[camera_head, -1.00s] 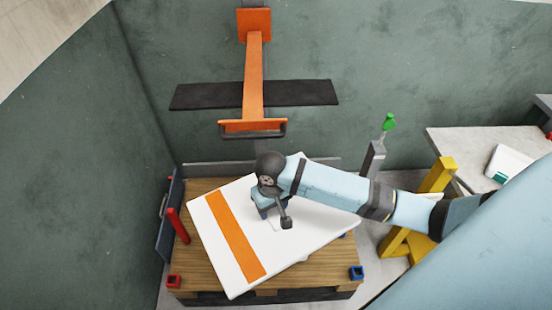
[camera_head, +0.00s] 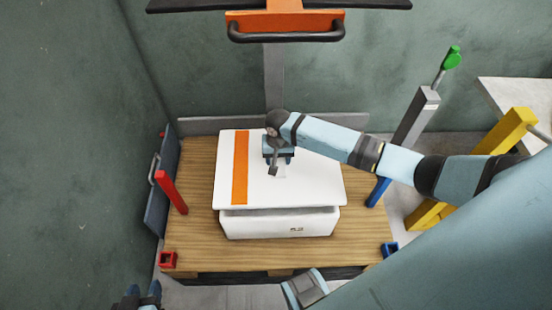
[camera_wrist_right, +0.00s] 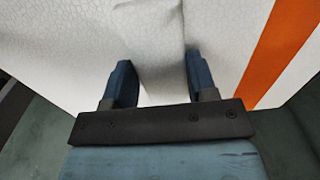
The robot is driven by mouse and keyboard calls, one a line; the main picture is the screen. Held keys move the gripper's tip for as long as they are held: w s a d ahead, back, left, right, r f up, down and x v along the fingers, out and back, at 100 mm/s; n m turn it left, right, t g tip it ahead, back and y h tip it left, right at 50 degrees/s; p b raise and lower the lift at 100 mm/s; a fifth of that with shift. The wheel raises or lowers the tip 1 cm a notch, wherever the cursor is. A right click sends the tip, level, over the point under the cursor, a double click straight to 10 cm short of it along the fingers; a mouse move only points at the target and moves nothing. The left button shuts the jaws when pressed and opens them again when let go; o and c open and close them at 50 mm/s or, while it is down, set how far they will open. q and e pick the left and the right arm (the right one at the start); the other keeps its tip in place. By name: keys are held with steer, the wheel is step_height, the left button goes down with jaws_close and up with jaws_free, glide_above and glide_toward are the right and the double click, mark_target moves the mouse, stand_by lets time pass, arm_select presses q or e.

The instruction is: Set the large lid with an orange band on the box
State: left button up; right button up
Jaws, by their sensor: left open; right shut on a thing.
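My right gripper (camera_head: 279,162) is shut on the raised grip in the lid's middle. In the right wrist view, the fingers (camera_wrist_right: 160,85) straddle a white ridge, with the orange band (camera_wrist_right: 280,50) to the right. My left gripper (camera_head: 138,297) is open, empty and partly cut off at the bottom edge, well in front of the box.
The box stands on a wooden pallet (camera_head: 195,225) with red corner posts (camera_head: 172,192) at left and blue ones (camera_head: 378,190) at right. An orange press head (camera_head: 300,22) hangs above and behind. A green-tipped lever (camera_head: 451,58) and yellow stand (camera_head: 500,135) are at right.

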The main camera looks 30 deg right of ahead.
arm_select(q)
steer(key=shift+s+r, duration=0.1)
steer(key=shift+r, duration=0.05)
arm_select(e)
steer(key=shift+r, duration=0.1)
steer(key=shift+s+r+p, duration=0.15)
steer(key=shift+r+p, duration=0.15)
steer(key=shift+p, duration=0.85)
steer(key=shift+f+b, duration=0.55)
steer(key=shift+f, duration=0.85)
steer(key=shift+f+b, duration=0.8)
steer(key=shift+f, duration=0.85)
arm_select(q)
steer(key=shift+f, duration=0.2)
arm_select(e)
steer(key=shift+f, duration=1.6)
arm_select(q)
steer(key=shift+f, duration=0.1)
arm_select(e)
steer(key=o, duration=1)
